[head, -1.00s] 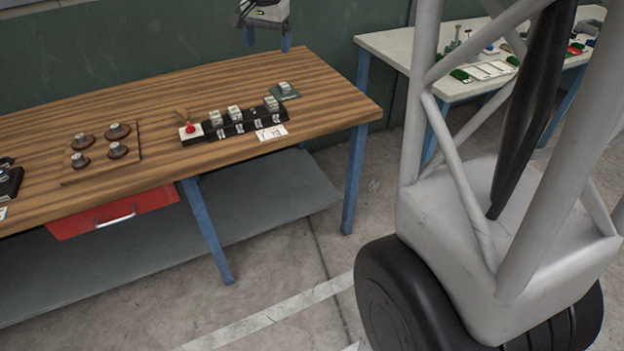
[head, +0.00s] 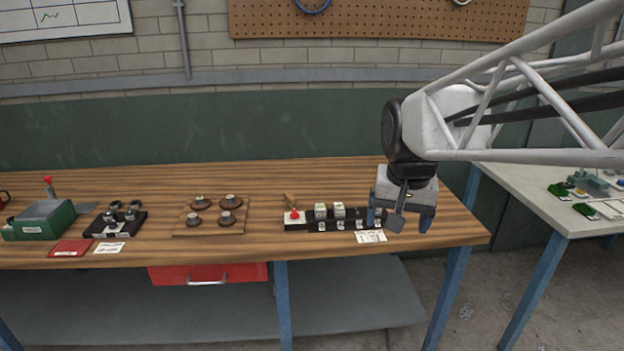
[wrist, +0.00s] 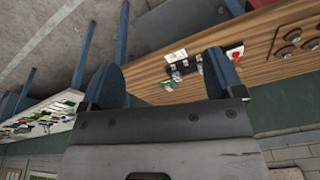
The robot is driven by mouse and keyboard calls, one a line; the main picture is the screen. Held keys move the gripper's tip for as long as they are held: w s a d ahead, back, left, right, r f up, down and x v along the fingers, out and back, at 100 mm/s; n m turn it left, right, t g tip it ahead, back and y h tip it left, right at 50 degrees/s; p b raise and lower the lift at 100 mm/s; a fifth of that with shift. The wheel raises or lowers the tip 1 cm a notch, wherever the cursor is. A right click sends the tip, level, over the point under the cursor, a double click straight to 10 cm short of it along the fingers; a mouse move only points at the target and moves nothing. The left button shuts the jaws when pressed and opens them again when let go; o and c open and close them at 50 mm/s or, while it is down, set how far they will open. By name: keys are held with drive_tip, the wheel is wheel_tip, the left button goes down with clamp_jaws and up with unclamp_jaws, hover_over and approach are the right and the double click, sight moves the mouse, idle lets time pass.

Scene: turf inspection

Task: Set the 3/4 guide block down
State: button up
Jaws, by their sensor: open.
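Small pale guide blocks stand in a black rack (head: 302,225) on the wooden bench; two show in the head view, a left one (head: 320,210) and a right one (head: 339,210). Their size marks are too small to read, so I cannot tell which is 3/4. My gripper (head: 402,216) is in front of the rack's right end in the head view and hides it. In the wrist view my gripper (wrist: 163,78) has its fingers wide apart with nothing between them.
A red knob (head: 294,216) stands at the rack's left end, and a white card (head: 371,236) lies in front. A wooden board (head: 184,228) with several round pieces is farther left. A second pale table (head: 560,212) stands at right.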

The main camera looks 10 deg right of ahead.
drive_tip(key=s+a+f+n, duration=0.1)
drive_tip(key=s+f, duration=0.2)
drive_tip(key=s, duration=0.4)
drive_tip(key=s+a+f+n, duration=0.1)
drive_tip(key=s+f+n, duration=0.1)
drive_tip(key=s, duration=0.5)
drive_tip(key=shift+s+f, duration=0.4)
drive_tip(key=shift+f, duration=0.4)
idle(0.7)
